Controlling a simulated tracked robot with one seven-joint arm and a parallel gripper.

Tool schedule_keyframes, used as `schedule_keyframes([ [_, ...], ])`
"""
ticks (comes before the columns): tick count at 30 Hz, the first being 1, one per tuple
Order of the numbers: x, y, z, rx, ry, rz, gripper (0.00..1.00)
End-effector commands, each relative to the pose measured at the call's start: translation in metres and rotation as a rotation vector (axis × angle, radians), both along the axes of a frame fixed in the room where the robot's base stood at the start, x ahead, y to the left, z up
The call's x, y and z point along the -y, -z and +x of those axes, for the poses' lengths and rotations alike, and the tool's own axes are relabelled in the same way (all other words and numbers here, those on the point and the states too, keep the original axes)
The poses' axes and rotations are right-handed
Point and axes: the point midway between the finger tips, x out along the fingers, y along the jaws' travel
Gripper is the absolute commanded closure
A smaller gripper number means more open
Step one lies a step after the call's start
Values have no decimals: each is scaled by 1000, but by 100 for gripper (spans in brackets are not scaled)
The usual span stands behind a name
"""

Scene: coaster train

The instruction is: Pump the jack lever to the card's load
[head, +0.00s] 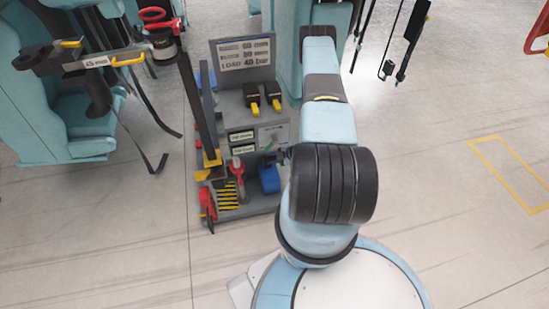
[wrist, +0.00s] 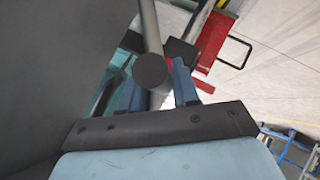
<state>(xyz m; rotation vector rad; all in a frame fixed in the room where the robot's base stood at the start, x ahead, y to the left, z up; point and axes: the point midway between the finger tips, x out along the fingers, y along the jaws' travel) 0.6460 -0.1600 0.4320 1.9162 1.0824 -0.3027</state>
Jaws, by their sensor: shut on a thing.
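In the wrist view my gripper (wrist: 157,60) is shut on a dark grey rod with a round end, which looks like the jack lever (wrist: 150,25). The rod's round end faces the camera between the fingers. In the head view my arm hides the gripper, and I cannot make out the held rod there. The grey load card (head: 245,54) stands at the back of a cart, with a bottom line that seems to read "LOAD 45 bar"; its upper lines are too small to read.
The grey cart (head: 259,207) carries black-and-yellow blocks (head: 252,95), a red tool (head: 237,172) and a blue item (head: 269,178). A tall dark bar (head: 197,105) leans at its left. Teal train seats (head: 85,125) with hanging straps stand left. The floor at right is open.

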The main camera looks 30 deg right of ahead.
Motion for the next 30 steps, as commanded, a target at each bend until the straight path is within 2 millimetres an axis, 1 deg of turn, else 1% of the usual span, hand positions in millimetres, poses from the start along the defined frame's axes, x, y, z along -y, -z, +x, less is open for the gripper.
schedule_keyframes([
  [12, -1, 2, -3, -4, 0, 1, 100],
  [17, -5, 15, -17, -7, 2, 3, 100],
  [22, -10, 33, -35, -7, 2, 3, 100],
  [25, -11, 37, -38, -5, 1, 1, 100],
  [30, -11, 37, -38, -4, 1, 0, 100],
])
